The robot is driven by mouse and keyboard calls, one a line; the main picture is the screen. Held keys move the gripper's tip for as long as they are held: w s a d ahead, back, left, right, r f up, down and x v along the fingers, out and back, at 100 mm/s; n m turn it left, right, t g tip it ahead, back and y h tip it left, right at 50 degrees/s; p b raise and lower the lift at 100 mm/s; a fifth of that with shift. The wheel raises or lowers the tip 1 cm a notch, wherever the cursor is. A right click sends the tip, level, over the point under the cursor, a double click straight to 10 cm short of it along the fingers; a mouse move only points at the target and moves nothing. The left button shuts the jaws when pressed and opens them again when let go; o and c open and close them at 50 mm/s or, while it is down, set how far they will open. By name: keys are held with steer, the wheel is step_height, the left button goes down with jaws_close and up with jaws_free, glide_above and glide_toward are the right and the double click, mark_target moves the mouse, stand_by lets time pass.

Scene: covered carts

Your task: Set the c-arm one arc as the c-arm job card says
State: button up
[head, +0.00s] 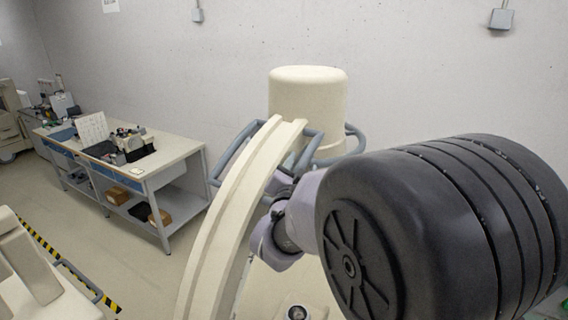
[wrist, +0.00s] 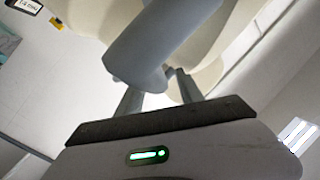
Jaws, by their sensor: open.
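The c-arm's cream arc (head: 225,215) curves up through the middle of the head view, with a cream drum-shaped head (head: 307,95) at its top and blue-grey handle bars (head: 232,155) around it. In the wrist view a thick blue-grey bar (wrist: 160,45) comes down to my gripper (wrist: 158,90), its rounded lower part in front of or between the two fingers; I cannot tell which. The jaws are open. Cream c-arm surfaces (wrist: 210,75) lie behind. In the head view my own arm hides much of the arc's right side, and the fingertips cannot be made out.
A workbench (head: 165,160) with equipment and a white upright sheet (head: 92,128), too small to read, stands at the left. A cream covered cart (head: 40,285) is at the lower left beside yellow-black floor tape (head: 40,240). Floor between bench and arc is clear.

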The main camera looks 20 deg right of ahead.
steer(key=shift+c, duration=0.2)
jaws_close()
stand_by(1.1)
